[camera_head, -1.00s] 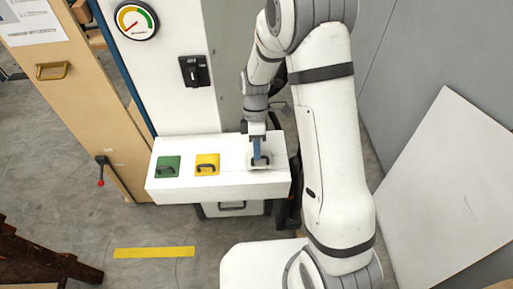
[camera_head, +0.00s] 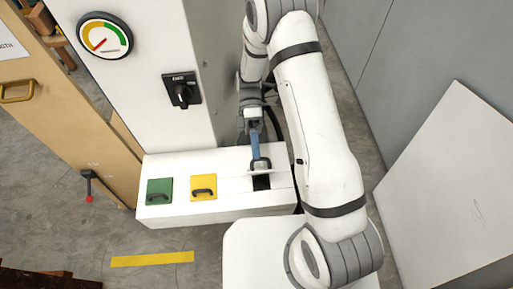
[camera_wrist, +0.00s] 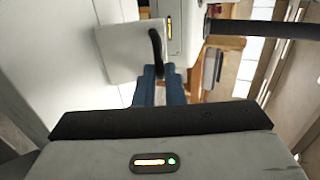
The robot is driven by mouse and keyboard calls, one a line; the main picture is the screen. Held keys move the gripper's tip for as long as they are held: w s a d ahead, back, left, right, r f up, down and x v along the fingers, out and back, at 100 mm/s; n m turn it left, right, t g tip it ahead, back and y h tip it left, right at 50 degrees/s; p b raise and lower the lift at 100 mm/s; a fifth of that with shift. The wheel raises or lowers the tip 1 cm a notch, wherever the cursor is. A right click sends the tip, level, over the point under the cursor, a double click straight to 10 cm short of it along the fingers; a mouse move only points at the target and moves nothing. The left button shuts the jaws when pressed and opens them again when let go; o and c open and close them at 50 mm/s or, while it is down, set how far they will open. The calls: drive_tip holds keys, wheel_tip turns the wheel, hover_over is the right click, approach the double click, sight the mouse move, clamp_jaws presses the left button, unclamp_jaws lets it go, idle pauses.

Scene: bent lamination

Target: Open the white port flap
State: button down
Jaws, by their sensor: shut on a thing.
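The white port flap (camera_head: 264,171) is at the right end of the white box top, beside the yellow flap. It is partly raised, with a dark opening (camera_head: 262,184) in front of it. In the wrist view the flap (camera_wrist: 125,55) is a tilted pale plate with a black handle (camera_wrist: 154,45). My gripper (camera_head: 257,158) has blue fingers shut on that handle; the fingers (camera_wrist: 160,70) also show in the wrist view. My gripper partly hides the handle in the head view.
A yellow flap (camera_head: 203,188) and a green flap (camera_head: 159,191) lie closed to the left on the white box (camera_head: 220,208). A cabinet with a gauge (camera_head: 104,36) and black switch (camera_head: 181,91) stands behind. A white panel (camera_head: 445,170) leans at the right.

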drive_tip(key=shift+w+f+g, duration=0.1)
drive_tip(key=shift+w+g, duration=0.15)
drive_tip(key=shift+g, duration=0.05)
drive_tip(key=c, duration=1.5)
unclamp_jaws()
wheel_tip(320, 180, up, 10)
drive_tip(key=b, duration=0.2)
